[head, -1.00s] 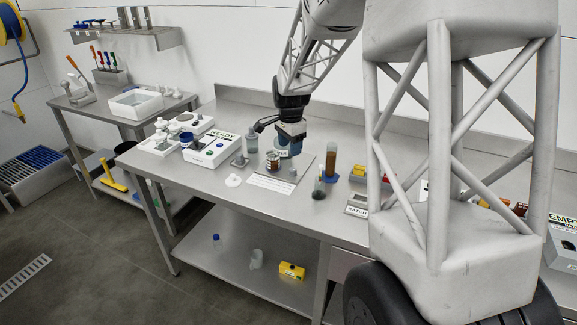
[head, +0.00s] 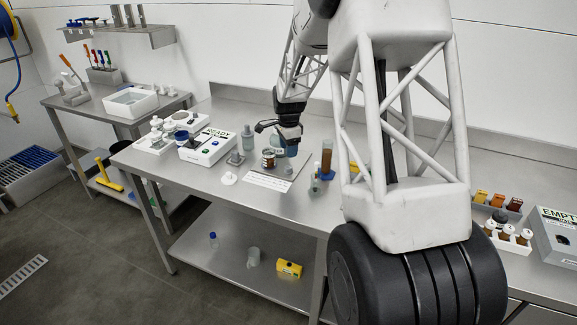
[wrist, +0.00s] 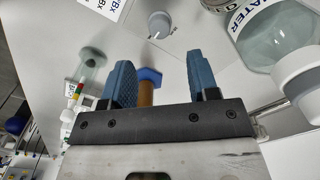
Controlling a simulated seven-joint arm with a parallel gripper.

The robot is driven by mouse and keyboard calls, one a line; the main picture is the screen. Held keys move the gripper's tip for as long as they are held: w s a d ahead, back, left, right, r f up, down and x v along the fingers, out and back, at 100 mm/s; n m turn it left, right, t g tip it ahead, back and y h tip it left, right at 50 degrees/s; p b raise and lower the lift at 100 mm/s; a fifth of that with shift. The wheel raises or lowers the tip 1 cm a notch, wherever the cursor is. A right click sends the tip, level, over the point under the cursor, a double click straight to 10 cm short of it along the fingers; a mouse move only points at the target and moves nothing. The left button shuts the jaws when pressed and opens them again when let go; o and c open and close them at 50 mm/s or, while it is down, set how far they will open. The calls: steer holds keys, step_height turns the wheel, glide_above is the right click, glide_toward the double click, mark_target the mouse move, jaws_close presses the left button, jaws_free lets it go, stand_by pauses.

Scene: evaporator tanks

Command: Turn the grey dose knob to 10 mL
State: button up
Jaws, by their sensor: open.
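My gripper (head: 287,152) is low over the middle of the long steel bench. In the wrist view (wrist: 163,85) its two blue fingers are apart with nothing held between them. A small grey round piece with a dark mark (wrist: 160,22) lies beyond the fingertips, slightly left of the middle between them; I cannot tell for sure that it is the dose knob. A clear bottle labelled WATER (wrist: 270,38) with a pale grey cap (wrist: 300,75) is close on the right of the fingers. No mL scale is readable.
A brown cylinder with a blue base (head: 326,160) stands right of my gripper, and a small brown jar (head: 268,158) is on its left. A white box marked READY (head: 208,147) and a grey bottle (head: 248,138) are further left. A white label card (head: 266,181) lies in front.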

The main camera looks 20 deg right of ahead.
mark_target(289, 166)
steer(key=shift+f, duration=0.15)
steer(key=shift+f, duration=3.75)
steer(key=shift+c, duration=0.3)
steer(key=c, duration=0.9)
